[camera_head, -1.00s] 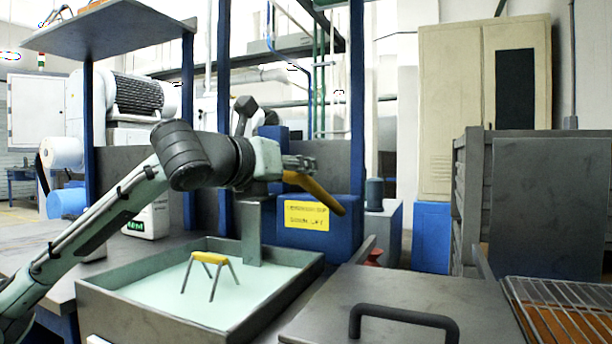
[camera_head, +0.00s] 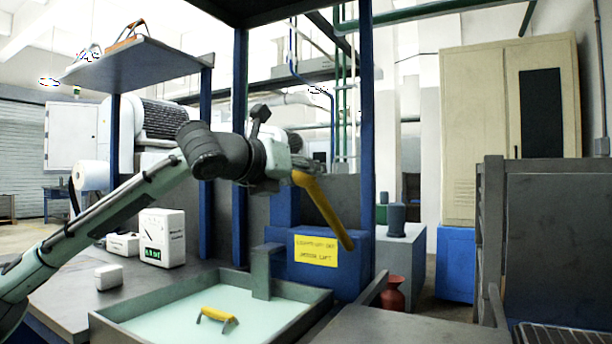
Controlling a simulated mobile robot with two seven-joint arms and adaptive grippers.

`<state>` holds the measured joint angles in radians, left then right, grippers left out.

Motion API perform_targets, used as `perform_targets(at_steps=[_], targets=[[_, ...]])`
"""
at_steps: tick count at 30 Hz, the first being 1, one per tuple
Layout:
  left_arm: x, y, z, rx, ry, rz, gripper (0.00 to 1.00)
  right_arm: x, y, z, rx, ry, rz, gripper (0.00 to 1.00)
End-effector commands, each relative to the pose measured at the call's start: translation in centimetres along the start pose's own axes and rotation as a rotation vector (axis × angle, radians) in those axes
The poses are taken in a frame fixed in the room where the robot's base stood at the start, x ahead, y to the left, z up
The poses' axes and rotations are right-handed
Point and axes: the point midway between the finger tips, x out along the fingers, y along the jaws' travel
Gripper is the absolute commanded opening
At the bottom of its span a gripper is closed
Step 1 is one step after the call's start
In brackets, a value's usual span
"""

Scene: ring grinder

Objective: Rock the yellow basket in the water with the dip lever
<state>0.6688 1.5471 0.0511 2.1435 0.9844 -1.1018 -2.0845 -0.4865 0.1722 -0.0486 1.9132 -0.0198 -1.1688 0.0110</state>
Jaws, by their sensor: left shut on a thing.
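The yellow basket's handle (camera_head: 220,315) shows above pale water (camera_head: 165,322) in a grey tank (camera_head: 318,300). Only short lengths of its dark legs stand clear of the water; anything below the surface is hidden. The yellow dip lever (camera_head: 328,215) slants down to the right behind the tank, in front of a blue post with a yellow label (camera_head: 316,251). My left gripper (camera_head: 292,172) is shut on the lever's upper end, above and behind the basket; its fingertips are partly hard to make out. My right gripper is not in view.
A white box with a green display (camera_head: 162,238) and a small white box (camera_head: 109,277) stand on the bench left of the tank. A red vase-like object (camera_head: 393,293) is right of it. A dark grey rack (camera_head: 560,235) stands at the right.

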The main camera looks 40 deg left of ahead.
Motion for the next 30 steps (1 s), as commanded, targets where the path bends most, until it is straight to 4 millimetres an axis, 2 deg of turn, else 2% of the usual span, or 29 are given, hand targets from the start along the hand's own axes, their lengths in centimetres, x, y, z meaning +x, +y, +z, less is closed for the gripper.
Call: perform_targets(at_steps=[1, 5, 6, 11, 23, 30], targets=[[-0.3, 0.0, 0.9, -0.001, -0.021, -0.003, 0.00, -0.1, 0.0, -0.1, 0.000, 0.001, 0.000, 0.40], [-0.3, 0.0, 0.9, -0.002, -0.023, -0.003, 0.00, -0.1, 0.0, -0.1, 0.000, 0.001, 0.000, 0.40], [-0.3, 0.0, 1.0, -0.002, -0.023, -0.003, 0.40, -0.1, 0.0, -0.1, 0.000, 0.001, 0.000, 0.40], [-0.2, 0.0, 0.7, -0.002, -0.017, -0.002, 0.60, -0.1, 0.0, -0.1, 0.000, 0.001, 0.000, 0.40], [-0.3, -0.1, 0.4, -0.003, -0.010, -0.004, 0.60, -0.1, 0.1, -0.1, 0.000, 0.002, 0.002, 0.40], [-1.4, -0.4, 0.4, -0.004, -0.013, -0.009, 0.60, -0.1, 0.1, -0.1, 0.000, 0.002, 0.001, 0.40]])
